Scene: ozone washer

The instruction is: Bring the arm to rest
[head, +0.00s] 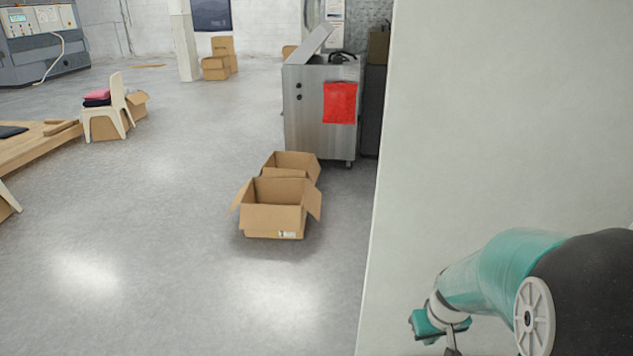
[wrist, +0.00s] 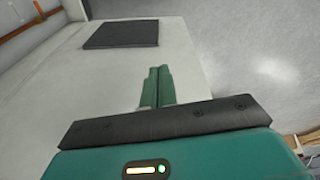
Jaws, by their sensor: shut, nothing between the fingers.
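My arm shows at the lower right of the head view, folded low in front of a pale wall. My gripper (wrist: 158,86) is in the middle of the wrist view, with its two green fingers side by side and touching. It is shut and holds nothing. A pale flat surface with a dark rectangular panel (wrist: 121,34) lies beyond the fingers in the wrist view. I cannot tell how far the fingertips are from that surface.
The pale wall (head: 500,120) fills the right side, close to my arm. Open cardboard boxes (head: 273,218) stand on the floor before a steel washer (head: 306,115) with a red cloth (head: 340,102). A chair (head: 115,105) and wooden table (head: 35,148) are at left. The floor between is clear.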

